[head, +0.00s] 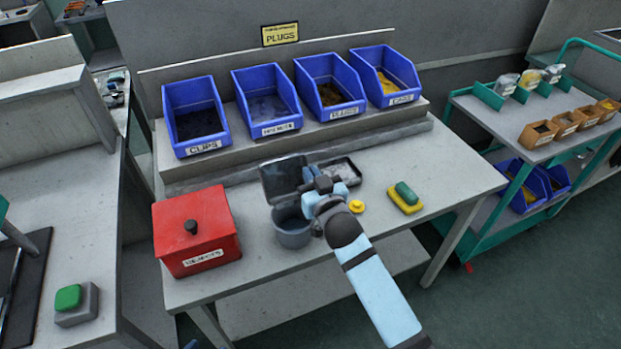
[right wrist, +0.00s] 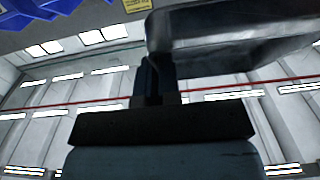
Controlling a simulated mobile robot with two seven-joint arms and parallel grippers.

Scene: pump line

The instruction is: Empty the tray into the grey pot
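My right gripper (head: 312,187) is shut on the edge of a dark grey tray (head: 283,178). The tray is tipped up steeply, just above and behind the grey pot (head: 293,232). No contents can be made out in the tray. The pot stands upright on the bench, open at the top, partly covered by my gripper; what is in it cannot be told. In the right wrist view the tray (right wrist: 235,45) sits at the finger (right wrist: 152,85), against the ceiling. My left gripper is not in view.
A red lidded box (head: 197,240) stands left of the pot. A second dark tray (head: 343,168) lies behind my gripper. A yellow piece (head: 356,206) and a green-yellow sponge (head: 406,198) lie to the right. Blue bins (head: 196,120) line the back shelf.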

